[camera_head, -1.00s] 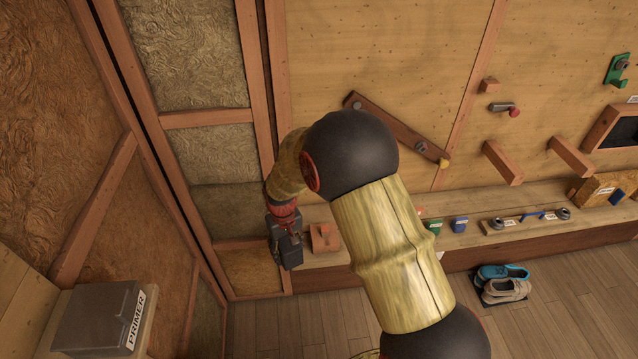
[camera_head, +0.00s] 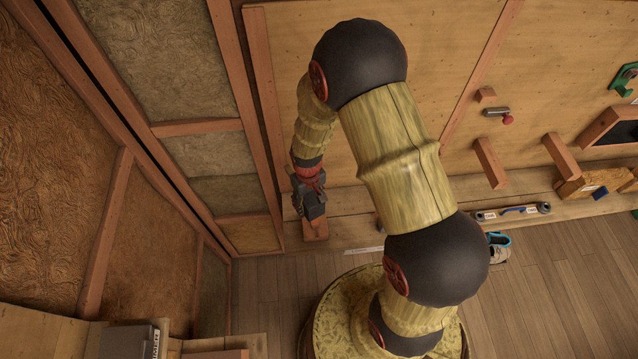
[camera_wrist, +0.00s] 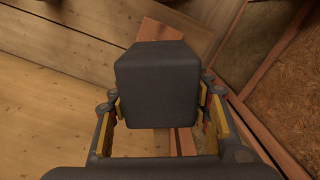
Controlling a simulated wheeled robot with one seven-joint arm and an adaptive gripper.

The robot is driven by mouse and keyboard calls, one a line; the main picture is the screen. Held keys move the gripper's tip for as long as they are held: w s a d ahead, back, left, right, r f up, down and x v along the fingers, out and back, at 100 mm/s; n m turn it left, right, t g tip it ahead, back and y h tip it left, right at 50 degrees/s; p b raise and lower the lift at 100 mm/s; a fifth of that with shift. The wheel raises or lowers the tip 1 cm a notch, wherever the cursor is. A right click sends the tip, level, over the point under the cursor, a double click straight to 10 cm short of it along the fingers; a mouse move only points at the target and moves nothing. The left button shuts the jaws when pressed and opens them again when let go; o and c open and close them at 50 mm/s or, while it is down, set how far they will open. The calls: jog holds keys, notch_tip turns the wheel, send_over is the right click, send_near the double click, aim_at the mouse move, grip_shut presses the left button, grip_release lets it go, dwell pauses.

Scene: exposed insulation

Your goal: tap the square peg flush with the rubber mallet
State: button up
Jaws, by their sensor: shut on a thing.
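My gripper (camera_head: 309,198) is low at the left end of the wall ledge. In the wrist view its fingers (camera_wrist: 160,101) stand either side of a dark grey block, which looks like the mallet head (camera_wrist: 157,85), and are shut on it. The mallet's handle cannot be made out. A reddish wooden block (camera_head: 316,231) sits on the ledge just below and behind my gripper. It also shows in the wrist view (camera_wrist: 160,30), partly covered by the mallet head. The square peg is not visible; the gripper and mallet hide much of the block. Contact cannot be told.
The ledge (camera_head: 350,228) runs along the plywood wall, clear just right of the block. Wooden wall brackets (camera_head: 490,163) stick out further right. A stud wall with insulation (camera_head: 220,150) stands close on the left. A grey box (camera_head: 128,342) is at the lower left.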

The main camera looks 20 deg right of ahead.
jog(key=shift+s+d+r+p, duration=0.1)
jog(key=shift+d+r+p, duration=0.2)
jog(key=shift+d+r, duration=0.1)
jog(key=shift+f, duration=0.1)
jog(key=b, duration=0.4)
send_near(315, 224)
jog(key=shift+w+f, duration=0.9)
jog(key=shift+w, duration=0.25)
notch_tip(315, 224, down, 5)
jog(key=b, duration=0.4)
jog(key=shift+f, duration=0.15)
notch_tip(315, 224, up, 4)
jog(key=p, duration=0.2)
jog(key=shift+r+p, duration=0.25)
jog(key=shift+p, duration=0.1)
